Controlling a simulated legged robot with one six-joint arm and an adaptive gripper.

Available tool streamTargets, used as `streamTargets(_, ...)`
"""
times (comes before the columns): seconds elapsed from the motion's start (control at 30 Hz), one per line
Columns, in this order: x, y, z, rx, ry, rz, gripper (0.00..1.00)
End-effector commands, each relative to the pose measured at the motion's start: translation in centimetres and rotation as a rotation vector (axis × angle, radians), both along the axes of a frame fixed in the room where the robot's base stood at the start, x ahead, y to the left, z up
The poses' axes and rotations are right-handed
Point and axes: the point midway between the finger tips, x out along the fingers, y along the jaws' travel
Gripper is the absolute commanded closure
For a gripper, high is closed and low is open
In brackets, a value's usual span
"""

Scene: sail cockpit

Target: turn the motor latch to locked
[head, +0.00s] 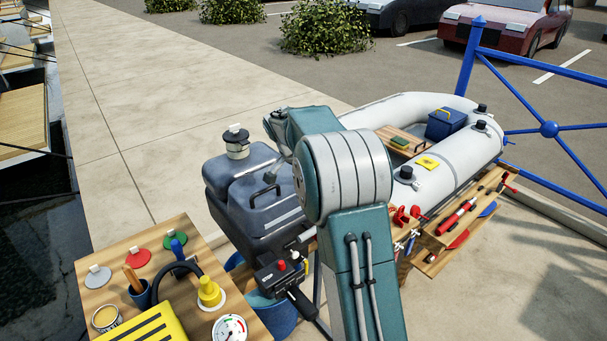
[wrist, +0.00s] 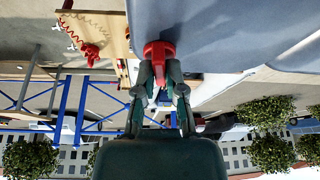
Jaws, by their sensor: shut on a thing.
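The dark blue-grey outboard motor (head: 240,205) stands left of my arm in the head view. In the wrist view its smooth grey-blue cowl (wrist: 235,30) fills the top right. A red latch lever (wrist: 160,49) shows at the cowl's lower edge. My gripper (wrist: 160,76) is shut on the red latch, with one finger on each side of it. In the head view my arm hides the gripper and the latch. Any locked or unlocked marks are not visible.
A wooden table (head: 97,255) with discs, a yellow case and a gauge is at the lower left. A grey inflatable boat (head: 455,150) lies behind my arm. A wooden rack (head: 465,222) with red tools and a blue railing (head: 549,130) are at the right.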

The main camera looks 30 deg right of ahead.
Motion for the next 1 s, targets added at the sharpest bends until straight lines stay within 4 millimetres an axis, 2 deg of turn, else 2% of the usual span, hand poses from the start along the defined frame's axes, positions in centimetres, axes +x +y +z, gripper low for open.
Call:
streamTargets(0.4,0.15,0.24,-0.18,0.003,0.000,-0.170,1.00)
streamTargets(0.93,0.17,0.26,-0.18,0.005,-0.002,-0.190,1.00)
streamTargets(0.97,0.17,0.26,-0.18,0.005,-0.002,-0.190,0.73)
streamTargets(1.0,0.16,0.25,-0.18,0.004,-0.001,-0.191,0.55)
